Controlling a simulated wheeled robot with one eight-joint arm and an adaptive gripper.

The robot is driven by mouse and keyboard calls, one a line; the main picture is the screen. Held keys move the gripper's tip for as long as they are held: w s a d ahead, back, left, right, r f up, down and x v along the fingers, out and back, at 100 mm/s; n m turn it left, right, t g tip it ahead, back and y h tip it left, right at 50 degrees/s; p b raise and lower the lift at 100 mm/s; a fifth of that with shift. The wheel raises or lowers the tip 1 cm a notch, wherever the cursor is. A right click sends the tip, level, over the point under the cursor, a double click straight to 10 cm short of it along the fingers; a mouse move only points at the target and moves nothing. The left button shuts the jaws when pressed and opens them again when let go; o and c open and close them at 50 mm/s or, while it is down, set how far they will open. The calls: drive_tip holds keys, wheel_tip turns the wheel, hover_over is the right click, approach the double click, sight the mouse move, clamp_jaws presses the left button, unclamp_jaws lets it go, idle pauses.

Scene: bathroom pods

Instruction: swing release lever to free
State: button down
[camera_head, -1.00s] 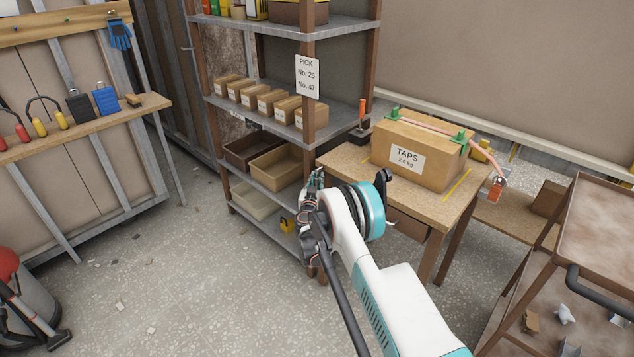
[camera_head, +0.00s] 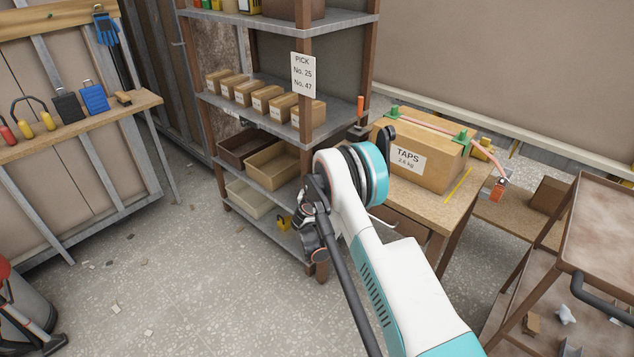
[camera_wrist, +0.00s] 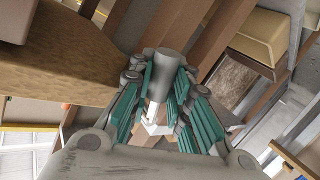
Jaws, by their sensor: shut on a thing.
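My gripper (camera_wrist: 160,92), in the wrist view, is shut on a grey cylinder (camera_wrist: 162,64) between its green-padded fingers. A pale angular piece (camera_wrist: 153,126) shows below the cylinder, between the fingers. I cannot tell whether this is the release lever. In the head view my arm hides the fingertips and what they hold. A thin pale curved bar (camera_head: 382,221) shows beside my arm, below the table front. An orange-handled upright piece (camera_head: 360,108) stands at the table's back left corner. An orange-and-metal fitting (camera_head: 497,189) hangs at the strap's end, right of the box.
A carton marked TAPS (camera_head: 425,155) sits strapped on the wooden table (camera_head: 447,210). A shelf rack (camera_head: 345,108) with cartons and bins stands to the left, close to my wrist. A brown cart (camera_head: 605,225) is at the right.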

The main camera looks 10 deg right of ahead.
drive_tip(key=shift+s, duration=0.1)
drive_tip(key=c, duration=1.8)
unclamp_jaws()
drive_tip(key=shift+o, duration=0.2)
drive_tip(key=shift+s+a, duration=0.1)
drive_tip(key=v, duration=0.7)
drive_tip(key=shift+s, duration=0.1)
